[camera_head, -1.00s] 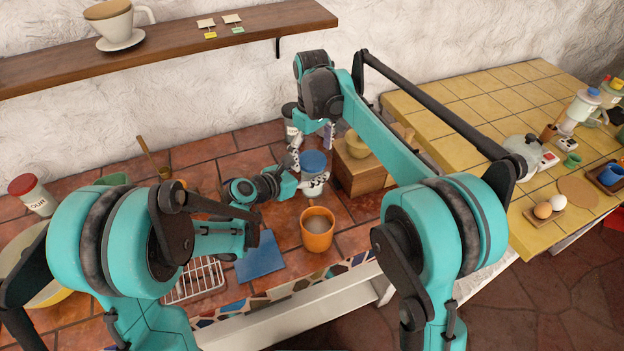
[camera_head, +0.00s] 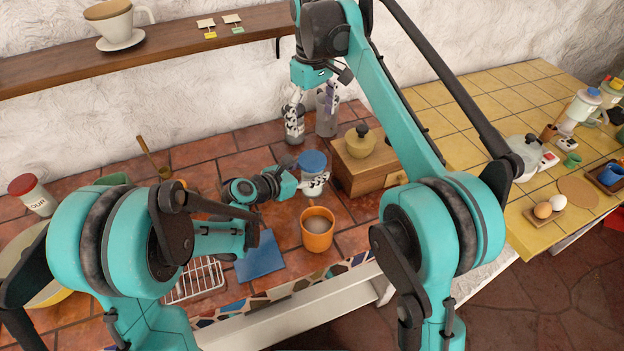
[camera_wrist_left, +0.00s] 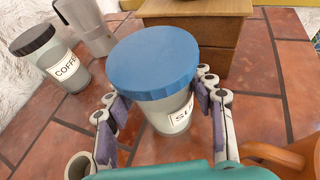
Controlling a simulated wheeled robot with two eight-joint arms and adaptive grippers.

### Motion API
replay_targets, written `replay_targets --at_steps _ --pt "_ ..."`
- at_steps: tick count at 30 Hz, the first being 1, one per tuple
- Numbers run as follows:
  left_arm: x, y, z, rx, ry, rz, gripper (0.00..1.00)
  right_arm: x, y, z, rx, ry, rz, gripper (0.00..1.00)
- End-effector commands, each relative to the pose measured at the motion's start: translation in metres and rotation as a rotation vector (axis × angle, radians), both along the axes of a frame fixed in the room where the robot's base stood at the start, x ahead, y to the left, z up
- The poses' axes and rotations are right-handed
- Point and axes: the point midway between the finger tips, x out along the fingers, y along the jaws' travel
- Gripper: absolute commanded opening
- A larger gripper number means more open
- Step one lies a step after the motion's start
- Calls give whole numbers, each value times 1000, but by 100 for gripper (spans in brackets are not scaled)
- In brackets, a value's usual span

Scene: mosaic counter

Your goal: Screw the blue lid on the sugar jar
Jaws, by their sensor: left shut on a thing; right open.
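The sugar jar (camera_head: 313,187) stands on the tiled counter and also shows in the left wrist view (camera_wrist_left: 170,119), its label partly hidden. The blue lid (camera_head: 312,161) sits on top of the jar, covering its mouth, and fills the middle of the left wrist view (camera_wrist_left: 153,62). I cannot tell how tight it is. My left gripper (camera_wrist_left: 165,112) is shut around the jar's body below the lid. My right gripper (camera_head: 314,98) is open and empty, pointing down above and behind the lid, clear of it.
The coffee jar (camera_wrist_left: 46,56) and a metal pot (camera_wrist_left: 88,24) stand behind the sugar jar. A wooden box (camera_head: 362,172) stands close on its right. An orange mug (camera_head: 317,234) is in front, with a blue cloth (camera_head: 260,257) to its left.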

Motion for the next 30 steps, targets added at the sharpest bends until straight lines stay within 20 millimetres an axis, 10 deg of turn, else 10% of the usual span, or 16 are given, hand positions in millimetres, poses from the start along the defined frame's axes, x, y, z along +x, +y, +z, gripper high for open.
replay_targets --at_steps 4,17,30 --pt "0 0 0 0 0 0 78 0 0 0 0 0 0 90" --pt "-7 7 4 -1 1 2 78 0 0 0 0 0 0 90" --pt "-64 64 37 0 0 4 78 0 0 0 0 0 0 90"
